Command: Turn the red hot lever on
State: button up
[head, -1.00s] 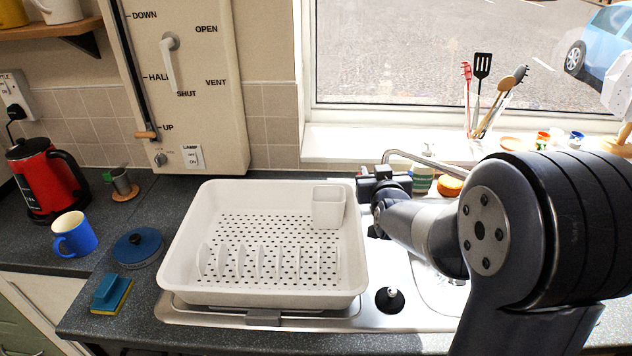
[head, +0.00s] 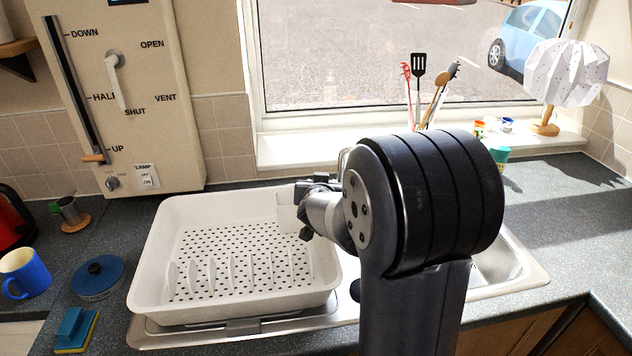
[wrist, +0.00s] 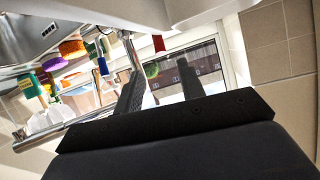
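The red lever (wrist: 158,43) shows in the wrist view, just beyond and between my gripper's fingertips, apart from them as far as I can see. A blue lever (wrist: 102,66) is to its left, with the chrome tap spout (wrist: 130,52) between. My gripper (wrist: 157,73) is open, its two dark fingers spread with nothing between them. In the head view the tap is mostly hidden behind my arm, and the wrist end of my arm is over the right side of the dish rack. Whether the red lever is on or off I cannot tell.
A white dish rack (head: 150,290) stands on the sink's left side. The sink basin (head: 500,262) is partly behind my arm. Utensils (head: 420,75) stand on the window sill (head: 290,150), with a white lamp (head: 566,75) to the right. The right counter (head: 575,220) is clear.

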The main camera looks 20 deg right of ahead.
jog(key=x, duration=0.7)
jog(key=shift+w, duration=0.25)
jog(key=shift+f, duration=0.1)
jog(key=shift+c, duration=0.4)
grip_shut()
